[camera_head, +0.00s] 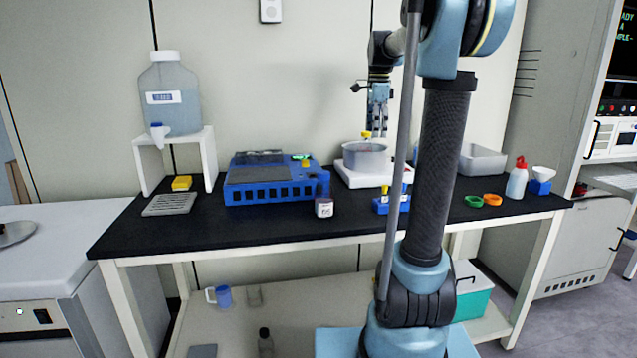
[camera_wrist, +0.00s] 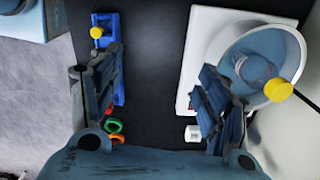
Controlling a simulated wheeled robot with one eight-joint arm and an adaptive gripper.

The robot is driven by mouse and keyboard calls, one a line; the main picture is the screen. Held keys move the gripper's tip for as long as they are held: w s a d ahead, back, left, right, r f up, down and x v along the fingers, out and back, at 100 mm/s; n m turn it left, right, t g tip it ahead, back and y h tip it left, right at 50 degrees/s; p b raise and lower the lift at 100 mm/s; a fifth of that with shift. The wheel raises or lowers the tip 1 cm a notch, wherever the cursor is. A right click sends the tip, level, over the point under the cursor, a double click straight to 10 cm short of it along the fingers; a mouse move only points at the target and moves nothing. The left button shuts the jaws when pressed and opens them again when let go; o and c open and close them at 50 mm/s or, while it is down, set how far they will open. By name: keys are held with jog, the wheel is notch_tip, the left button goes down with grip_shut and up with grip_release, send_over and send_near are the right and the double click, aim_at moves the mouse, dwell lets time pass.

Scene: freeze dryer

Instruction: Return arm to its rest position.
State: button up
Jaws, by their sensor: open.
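My arm is raised over the black-topped bench, bent at the elbow. My gripper (camera_head: 377,130) points down above and slightly right of a round metal pot (camera_head: 366,158) on a white base. In the wrist view, the two fingers of my gripper (camera_wrist: 160,95) are spread wide with only dark bench top between them. The pot (camera_wrist: 293,48) stands beyond the right finger and holds a vessel with a yellow cap (camera_wrist: 278,90). The finger tips look apart from everything; the exact height over the pot is hard to tell.
A blue rack (camera_head: 392,205) with a yellow-capped item stands at the bench front. A blue instrument (camera_head: 275,180) and a small white jar (camera_head: 324,208) lie left. Green (camera_head: 474,201) and orange (camera_head: 492,199) rings, a wash bottle (camera_head: 517,178) and a grey tray (camera_head: 483,159) lie right.

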jog(key=s+f+n+t, duration=0.1)
jog(key=s+f+n, duration=0.8)
jog(key=s+f, duration=0.5)
jog(key=s+f+n+t, duration=0.1)
jog(key=s+f+n, duration=0.7)
jog(key=s+f, duration=0.6)
jog(key=s, duration=0.6)
jog(key=shift+a+f+n, duration=0.15)
jog(key=shift+f+n, duration=0.2)
jog(key=shift+n, duration=0.05)
jog(key=shift+s, duration=0.1)
jog(key=shift+w+f, duration=0.2)
jog(key=shift+w, duration=0.25)
